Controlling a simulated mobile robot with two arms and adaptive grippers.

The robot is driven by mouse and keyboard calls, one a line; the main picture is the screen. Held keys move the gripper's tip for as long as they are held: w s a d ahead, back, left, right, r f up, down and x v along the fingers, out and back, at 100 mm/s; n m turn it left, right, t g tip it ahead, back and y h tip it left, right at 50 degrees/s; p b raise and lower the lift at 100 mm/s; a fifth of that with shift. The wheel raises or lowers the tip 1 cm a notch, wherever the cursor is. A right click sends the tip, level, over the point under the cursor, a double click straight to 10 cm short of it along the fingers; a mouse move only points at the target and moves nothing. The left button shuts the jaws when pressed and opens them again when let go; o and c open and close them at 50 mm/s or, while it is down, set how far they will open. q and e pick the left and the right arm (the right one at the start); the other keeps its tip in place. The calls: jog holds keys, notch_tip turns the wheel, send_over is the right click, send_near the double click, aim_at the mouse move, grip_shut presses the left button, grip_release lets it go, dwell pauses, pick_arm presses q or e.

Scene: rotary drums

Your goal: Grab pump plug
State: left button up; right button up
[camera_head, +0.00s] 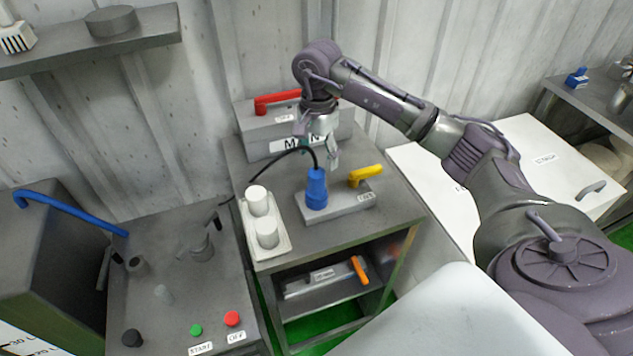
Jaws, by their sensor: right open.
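The blue plug (317,190) stands upright on a grey base plate (335,208) on the table, with a black cable rising from its top and curving left. My right gripper (331,162) points down just above and slightly right of the blue plug, near the cable. It is open, and no object shows between its fingers. The exact gap between the fingers and the plug is hard to judge. My left gripper is not in view.
A yellow handle (365,175) sits right of the plug. A red handle (277,101) tops the grey box behind. A white tray (267,250) with two white cylinders stands left. A control panel with green (196,330) and red (232,319) buttons is at lower left.

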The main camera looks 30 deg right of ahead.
aim_at(316, 169)
jog(key=shift+f, duration=0.75)
jog(key=f+p, duration=0.2)
jog(key=f, duration=0.1)
jog(key=f+p, duration=0.1)
jog(key=shift+s+a+f, duration=0.2)
jog(key=shift+a+f, duration=0.1)
jog(key=shift+f, duration=0.45)
jog(key=c, duration=1.3)
jog(key=shift+w+r, duration=0.1)
jog(key=shift+r, duration=0.05)
